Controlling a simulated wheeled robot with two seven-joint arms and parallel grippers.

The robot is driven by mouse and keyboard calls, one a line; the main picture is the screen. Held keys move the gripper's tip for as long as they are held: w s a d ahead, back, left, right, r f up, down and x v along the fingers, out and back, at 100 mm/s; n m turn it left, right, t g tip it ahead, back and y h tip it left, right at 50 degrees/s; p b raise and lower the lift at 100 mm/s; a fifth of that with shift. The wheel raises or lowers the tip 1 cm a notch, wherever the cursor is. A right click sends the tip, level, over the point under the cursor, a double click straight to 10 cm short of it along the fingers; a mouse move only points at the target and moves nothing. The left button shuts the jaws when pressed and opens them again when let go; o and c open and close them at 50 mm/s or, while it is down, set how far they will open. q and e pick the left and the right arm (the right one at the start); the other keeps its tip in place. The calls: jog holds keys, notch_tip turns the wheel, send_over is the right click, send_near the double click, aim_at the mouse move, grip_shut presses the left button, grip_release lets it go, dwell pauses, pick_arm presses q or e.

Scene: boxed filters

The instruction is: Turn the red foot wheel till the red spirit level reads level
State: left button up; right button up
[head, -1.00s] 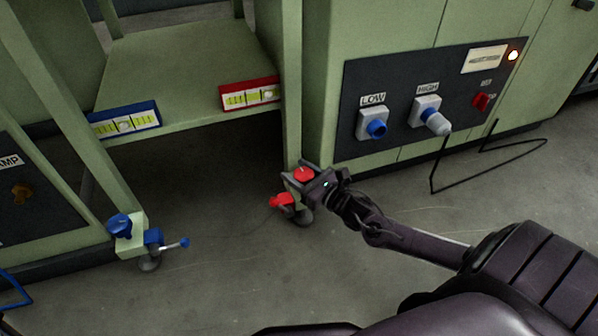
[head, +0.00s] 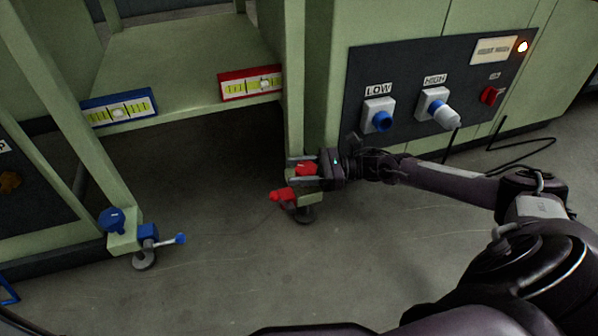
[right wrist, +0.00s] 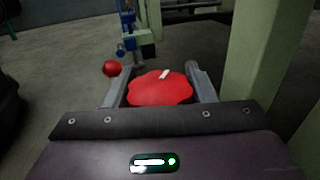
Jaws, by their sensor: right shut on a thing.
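The red foot wheel (head: 306,168) sits on top of the foot of the right-hand green leg. It also shows in the right wrist view (right wrist: 158,90), with a white mark on its top. My right gripper (head: 304,170) is shut on it, one finger on each side. The red spirit level (head: 232,91) is on the shelf's front edge. Its pale bubble sits right of the middle. A red clamp handle (head: 281,194) sticks out left below the wheel, and its red knob shows in the right wrist view (right wrist: 111,69). My left gripper is not in view.
A blue spirit level (head: 96,118) is at the shelf's left, its bubble near the middle. The left leg has a blue foot wheel (head: 113,217) and blue lever (head: 179,239). A panel (head: 408,92) with sockets and a black cable stands at right. Floor in front is clear.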

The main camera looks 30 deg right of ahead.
jog(key=shift+s+n+g+y, duration=0.1)
jog(key=shift+n+g+y, duration=0.5)
jog(key=shift+n+g, duration=0.5)
jog(key=shift+a+g, duration=0.1)
jog(key=shift+g, duration=0.2)
jog(key=o, duration=1)
jog(key=shift+c, duration=0.2)
jog(key=shift+s+m+t, duration=0.1)
jog(key=shift+m+t, duration=0.3)
